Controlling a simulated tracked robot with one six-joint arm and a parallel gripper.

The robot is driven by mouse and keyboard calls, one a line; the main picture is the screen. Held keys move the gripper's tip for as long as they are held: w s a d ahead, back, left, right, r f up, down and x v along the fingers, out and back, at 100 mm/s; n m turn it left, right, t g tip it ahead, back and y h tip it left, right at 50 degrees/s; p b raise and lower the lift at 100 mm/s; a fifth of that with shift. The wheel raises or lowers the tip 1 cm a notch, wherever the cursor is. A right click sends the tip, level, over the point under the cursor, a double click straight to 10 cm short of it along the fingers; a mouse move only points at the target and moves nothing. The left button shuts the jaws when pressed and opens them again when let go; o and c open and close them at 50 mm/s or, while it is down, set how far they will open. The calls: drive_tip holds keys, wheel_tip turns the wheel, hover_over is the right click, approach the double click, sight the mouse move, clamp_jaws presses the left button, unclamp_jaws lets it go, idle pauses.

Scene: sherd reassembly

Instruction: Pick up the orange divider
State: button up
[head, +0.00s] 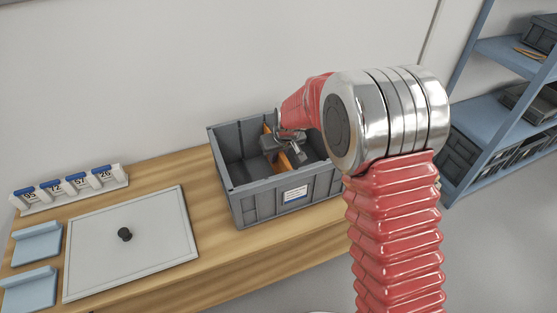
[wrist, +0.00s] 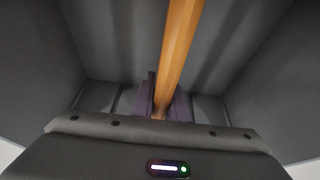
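The orange divider (head: 267,129) is in the grey crate (head: 251,206), partly hidden behind my gripper (head: 290,152) in the head view. In the wrist view the divider (wrist: 178,45) runs as a narrow strip from the top edge down between the two fingers of my gripper (wrist: 163,105). The fingers are close together on either side of the strip, with no clear gap. My gripper is low in the crate opening. The lower part of the divider is hidden.
The crate walls stand close around my gripper. Blue shelves (head: 487,113) stand at the right.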

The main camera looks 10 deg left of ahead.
clamp_jaws()
drive_tip(key=shift+r, duration=0.15)
wheel_tip(320, 180, up, 28)
idle(0.6)
idle(1.2)
